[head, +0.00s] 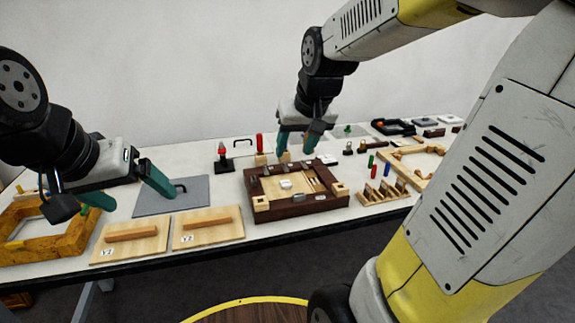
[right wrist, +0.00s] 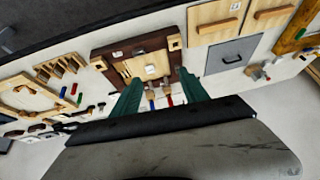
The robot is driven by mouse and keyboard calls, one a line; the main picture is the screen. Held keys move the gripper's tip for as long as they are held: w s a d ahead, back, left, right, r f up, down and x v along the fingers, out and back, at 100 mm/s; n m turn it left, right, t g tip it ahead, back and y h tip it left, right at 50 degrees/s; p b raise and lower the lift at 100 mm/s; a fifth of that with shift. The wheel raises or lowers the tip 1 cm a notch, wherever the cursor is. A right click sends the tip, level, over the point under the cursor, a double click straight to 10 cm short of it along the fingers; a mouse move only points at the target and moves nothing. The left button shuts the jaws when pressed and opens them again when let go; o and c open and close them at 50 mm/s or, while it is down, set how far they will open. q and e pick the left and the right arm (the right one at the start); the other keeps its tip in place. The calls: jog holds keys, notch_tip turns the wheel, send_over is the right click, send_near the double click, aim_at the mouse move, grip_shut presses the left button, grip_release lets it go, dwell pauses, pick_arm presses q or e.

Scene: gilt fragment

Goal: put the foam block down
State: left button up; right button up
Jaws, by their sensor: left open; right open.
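Nothing in view is clearly a foam block. A small white block-like piece (head: 286,184) lies in the dark wooden tray (head: 295,209); its material cannot be told. It also shows in the right wrist view (right wrist: 150,69). My right gripper (head: 297,144) is open behind the tray's far edge, fingers pointing down. In the right wrist view its green fingers (right wrist: 160,78) stand apart, with brush-like tools with blue and red handles (right wrist: 168,99) seen between them. My left gripper (head: 127,188) is open and empty, over the grey plate (head: 172,197) and the wooden lids' far side.
Two handled wooden lids (head: 207,228) lie along the front edge, beside an orange-brown wooden frame (head: 45,241) at left. A slotted wooden rack (head: 383,192) and a light wooden frame (head: 412,169) stand right of the tray. Small tools crowd the back.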

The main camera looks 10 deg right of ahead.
jog(key=s+a+r+y, duration=0.1)
jog(key=s+a, duration=0.1)
jog(key=s, duration=1.1)
jog(key=shift+s+a+r+t, duration=0.15)
jog(key=shift+a+r+t, duration=0.1)
jog(key=shift+t, duration=0.15)
